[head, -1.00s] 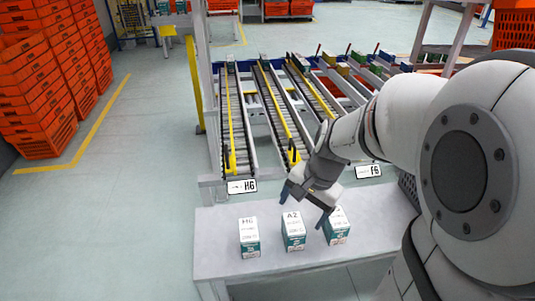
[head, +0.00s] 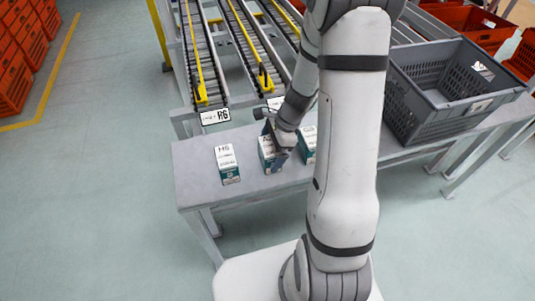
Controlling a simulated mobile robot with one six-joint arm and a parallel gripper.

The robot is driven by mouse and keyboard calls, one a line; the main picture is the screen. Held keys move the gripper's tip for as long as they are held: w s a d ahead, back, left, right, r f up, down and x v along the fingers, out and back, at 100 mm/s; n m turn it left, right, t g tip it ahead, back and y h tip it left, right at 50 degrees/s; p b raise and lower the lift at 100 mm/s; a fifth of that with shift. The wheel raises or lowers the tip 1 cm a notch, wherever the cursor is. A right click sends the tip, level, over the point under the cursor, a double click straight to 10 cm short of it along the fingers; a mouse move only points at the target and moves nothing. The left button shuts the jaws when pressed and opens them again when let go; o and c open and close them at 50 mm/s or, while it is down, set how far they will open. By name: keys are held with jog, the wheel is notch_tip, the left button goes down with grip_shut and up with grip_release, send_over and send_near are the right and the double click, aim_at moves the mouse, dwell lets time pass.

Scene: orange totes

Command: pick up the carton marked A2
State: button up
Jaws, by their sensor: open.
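The carton marked A2 (head: 270,160) stands upright on the grey table (head: 195,185), white on top and teal below, the middle one of three cartons. My gripper (head: 278,140) is at its top, with dark fingers open around or beside the upper part; I cannot tell if they touch it. The fingers and wrist hide part of the carton and its label. The carton marked H6 (head: 227,163) stands to the left. A third carton (head: 308,145) stands close on the right, partly hidden by my arm.
A grey crate (head: 445,110) stands at the table's right. Roller conveyors (head: 200,60) run behind the table, with a label sign (head: 215,116) at the end. Orange totes (head: 20,50) are stacked at the far left. The table's left end is clear.

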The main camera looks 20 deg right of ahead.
jog(key=shift+x, duration=1.15)
jog(key=c, duration=1.1)
jog(key=shift+c, duration=0.2)
